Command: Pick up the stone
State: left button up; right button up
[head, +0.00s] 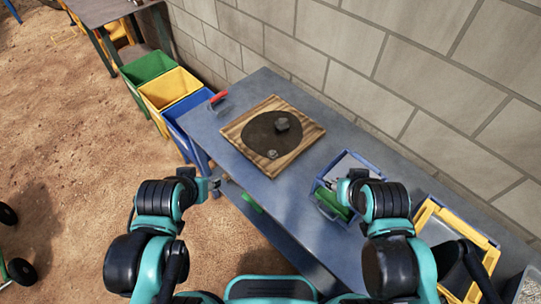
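A grey angular stone (282,124) lies on a dark round patch (258,130) on a square wooden board (240,142) on the table. A smaller grey piece (272,154) lies near the front edge of the dark patch; I cannot tell whether it is also a stone. My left gripper (215,186) is at the table's front edge, left of and in front of the board, apart from both pieces. My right gripper (331,184) is over a blue-rimmed container, right of the board. Both grippers are too small in view to tell whether they are open.
The blue-rimmed container (352,158) holds something green (333,203). A red-handled tool (218,97) lies at the table's left end. Green (148,67), yellow (170,88) and blue (192,103) bins stand beyond it. A block wall (350,50) runs behind the table. A yellow frame (465,228) is at right.

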aim_at(272, 154)
jog(key=i+j+z, duration=0.15)
jog(key=j+z, duration=0.2)
jog(key=i+j+z, duration=0.15)
jog(key=z, duration=0.2)
jog(key=j+z, duration=0.75)
jog(key=i+j, duration=0.05)
